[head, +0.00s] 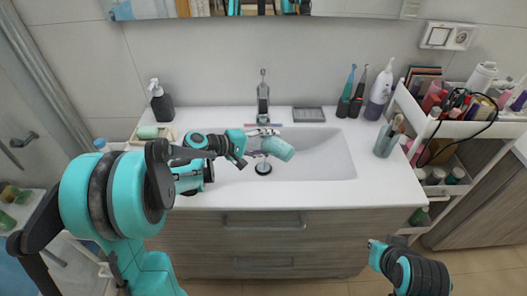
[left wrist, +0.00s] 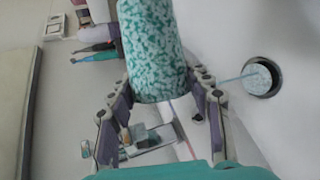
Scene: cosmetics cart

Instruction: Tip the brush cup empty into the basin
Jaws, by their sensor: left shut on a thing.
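The speckled teal-and-white cup (head: 278,149) is held over the left part of the white basin (head: 325,158), tilted well over onto its side. My left gripper (head: 247,147) is shut on this cup. In the left wrist view the cup (left wrist: 155,50) sits between the fingers. Its inside is hidden. A thin teal line (left wrist: 238,77) shows by the round drain (left wrist: 262,77); I cannot tell what it is. My right gripper (head: 375,250) is low in front of the cabinet, its fingers too small to read.
The tap (head: 263,98) stands behind the held cup. A grey-green cup with tall items (head: 385,142) stands right of the basin. Electric toothbrushes (head: 350,92) and a white-purple bottle (head: 379,93) stand behind. A loaded cart (head: 470,130) is at the right. The basin's right side is clear.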

